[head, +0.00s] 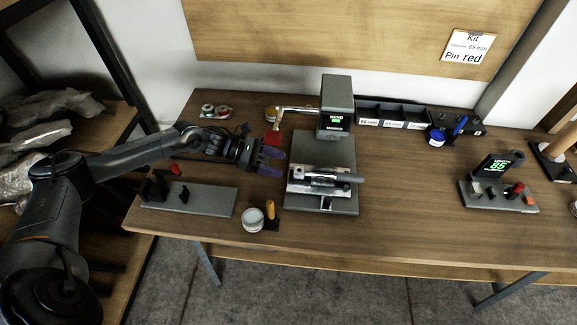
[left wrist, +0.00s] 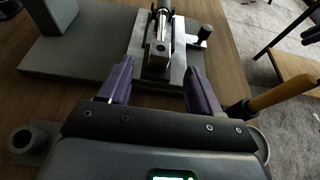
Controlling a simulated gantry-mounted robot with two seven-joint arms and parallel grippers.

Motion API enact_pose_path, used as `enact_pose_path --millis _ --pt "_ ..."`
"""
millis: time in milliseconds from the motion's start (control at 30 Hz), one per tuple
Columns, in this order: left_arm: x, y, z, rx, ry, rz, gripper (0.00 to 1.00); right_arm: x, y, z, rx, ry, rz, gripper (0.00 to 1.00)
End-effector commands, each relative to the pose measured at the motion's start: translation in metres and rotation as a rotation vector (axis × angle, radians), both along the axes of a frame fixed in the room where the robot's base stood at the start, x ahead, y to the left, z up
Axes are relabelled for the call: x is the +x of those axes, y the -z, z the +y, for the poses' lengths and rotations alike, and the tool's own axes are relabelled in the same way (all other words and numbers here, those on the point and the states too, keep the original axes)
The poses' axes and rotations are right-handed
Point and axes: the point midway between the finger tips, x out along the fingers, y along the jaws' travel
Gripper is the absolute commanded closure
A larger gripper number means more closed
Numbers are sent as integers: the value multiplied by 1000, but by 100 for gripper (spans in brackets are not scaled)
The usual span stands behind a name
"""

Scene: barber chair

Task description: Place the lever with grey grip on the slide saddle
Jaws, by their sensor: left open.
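The slide saddle (head: 300,187) is a silvery metal assembly on the grey base plate (head: 335,150) of the bending machine. A bar with a dark grey grip (head: 345,177) lies across it, its end past the plate's right edge; it looks like the lever, but I cannot tell how it is seated. In the left wrist view the saddle (left wrist: 183,63) is ahead, with a metal rod and a dark knob (left wrist: 203,32). My left gripper (head: 276,163) has purple fingers, open and empty, left of the plate. Its fingers (left wrist: 158,85) show apart in the wrist view.
A round tin (head: 252,219) and an orange handle (head: 270,210) stand at the front. A grey fixture (head: 200,200) is left; the table between machine and right-hand fixture (head: 500,195) is clear.

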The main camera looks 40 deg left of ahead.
Motion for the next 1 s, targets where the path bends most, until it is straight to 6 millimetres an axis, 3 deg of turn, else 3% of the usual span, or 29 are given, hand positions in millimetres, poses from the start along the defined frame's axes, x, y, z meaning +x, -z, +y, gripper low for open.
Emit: enact_pose_path --millis 333,1000 --pt "-26 -17 35 1 0 2 36 0 -5 0 -1 -1 1 57" --pt "-29 -25 39 0 0 0 36 0 -10 2 8 6 2 57"
